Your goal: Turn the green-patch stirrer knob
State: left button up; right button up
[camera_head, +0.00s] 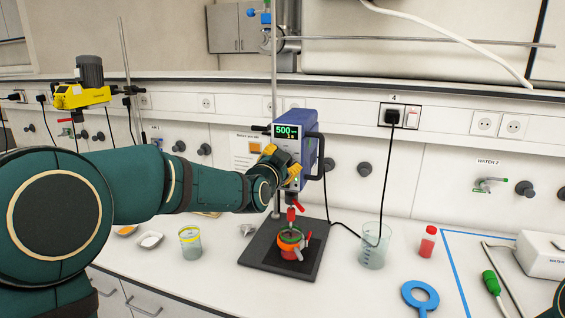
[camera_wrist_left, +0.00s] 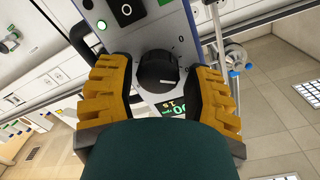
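The blue-and-grey stirrer (camera_head: 299,138) stands on a rod above a dark base plate, its display reading 500. Its black round knob (camera_wrist_left: 157,70) has a white pointer mark and shows in the left wrist view. My left gripper (camera_head: 281,164) is at the stirrer's front face, with its yellow fingers on either side of the knob. The fingers look open, with small gaps to the knob; contact is hard to judge. A small green light (camera_wrist_left: 101,24) is lit beside a switch. In the head view the gripper hides the knob. My right gripper is out of view.
A red vessel (camera_head: 291,245) stands on the base plate (camera_head: 254,253) below the stirrer. A glass beaker (camera_head: 373,246), a red bottle (camera_head: 427,242) and a blue ring (camera_head: 419,298) are to the right. A yellow-banded beaker (camera_head: 190,244) is left. A second, yellow stirrer (camera_head: 82,94) stands further left.

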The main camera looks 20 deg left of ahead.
pick_arm(q)
jog(key=shift+o, duration=0.7)
jog(key=s, duration=1.2)
jog(key=shift+a+r, duration=0.15)
jog(key=shift+a, duration=0.15)
